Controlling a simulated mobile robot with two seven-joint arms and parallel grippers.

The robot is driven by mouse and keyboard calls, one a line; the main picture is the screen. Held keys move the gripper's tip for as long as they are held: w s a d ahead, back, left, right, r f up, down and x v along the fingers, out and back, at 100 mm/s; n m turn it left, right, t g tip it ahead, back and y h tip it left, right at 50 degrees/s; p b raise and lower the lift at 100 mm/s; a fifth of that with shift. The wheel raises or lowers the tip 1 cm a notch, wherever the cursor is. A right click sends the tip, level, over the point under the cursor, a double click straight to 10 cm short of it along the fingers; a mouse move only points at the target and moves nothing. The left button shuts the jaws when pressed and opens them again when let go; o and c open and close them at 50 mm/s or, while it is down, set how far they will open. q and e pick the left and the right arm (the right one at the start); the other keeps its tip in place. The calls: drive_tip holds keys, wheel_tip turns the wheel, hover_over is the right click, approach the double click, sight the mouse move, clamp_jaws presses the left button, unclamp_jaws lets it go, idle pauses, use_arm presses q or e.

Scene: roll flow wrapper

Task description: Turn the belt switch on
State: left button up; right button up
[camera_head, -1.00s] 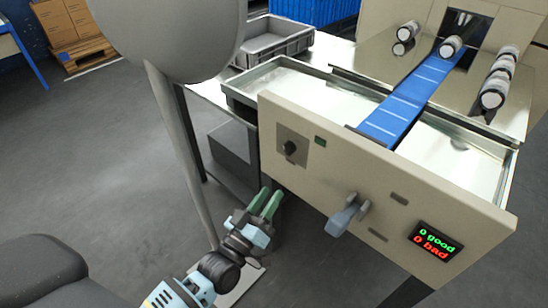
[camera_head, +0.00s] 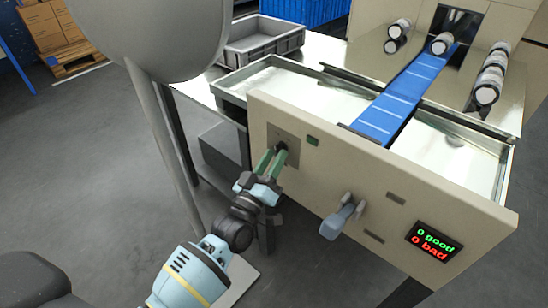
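The belt switch is a dark rotary knob (camera_head: 283,146) on a grey square plate (camera_head: 291,139) at the left end of the beige front panel. A small green indicator (camera_head: 313,141) sits just right of the plate. My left gripper (camera_head: 273,153) has its green fingers pointing at the knob, with the tips right in front of it. The fingers are apart, and they partly hide the knob. I cannot tell whether they touch it or which way it is turned. My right gripper is not in view.
A grey-blue lever (camera_head: 342,217) sticks out of the panel (camera_head: 360,185) to the right. The display (camera_head: 434,241) reads 0 good, 0 bad. Above, a blue belt (camera_head: 405,97) runs between metal trays, with several rolls behind. A grey crate (camera_head: 262,43) stands at the back left.

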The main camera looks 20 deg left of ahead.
use_arm(q)
drive_tip(key=shift+w+r, duration=0.15)
drive_tip(key=shift+w, duration=0.2)
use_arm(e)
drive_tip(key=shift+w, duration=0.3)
use_arm(q)
drive_tip(key=shift+c, duration=0.4)
clamp_jaws()
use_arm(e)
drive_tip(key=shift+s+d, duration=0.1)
